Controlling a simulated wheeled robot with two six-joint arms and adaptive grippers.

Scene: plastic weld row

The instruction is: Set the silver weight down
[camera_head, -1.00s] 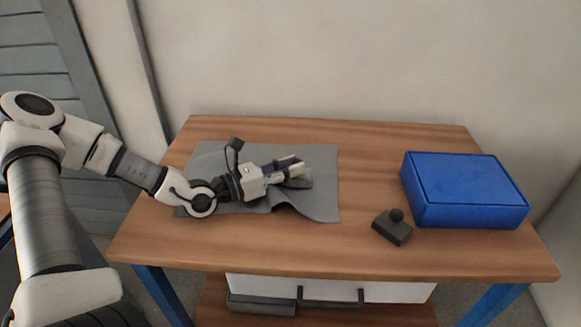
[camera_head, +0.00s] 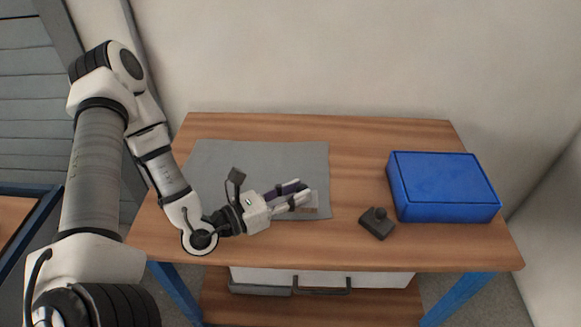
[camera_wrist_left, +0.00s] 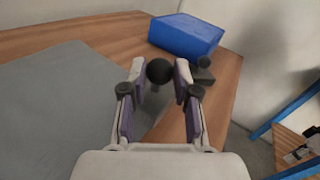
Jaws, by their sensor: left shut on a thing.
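My left gripper (camera_head: 303,192) is shut on the silver weight (camera_head: 311,210), low over the front right part of the grey mat (camera_head: 265,160). In the left wrist view, a dark round knob (camera_wrist_left: 159,71) sits between the two fingertips. The weight's body is mostly hidden under the fingers and looks brownish from the wood. I cannot tell whether its base touches the mat or table. My right gripper is not in view.
A dark weight with a knob (camera_head: 377,223) stands on the wooden table (camera_head: 350,140) right of the gripper. A blue box (camera_head: 445,187) is beyond it at the right. Bare table lies between the mat and the dark weight.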

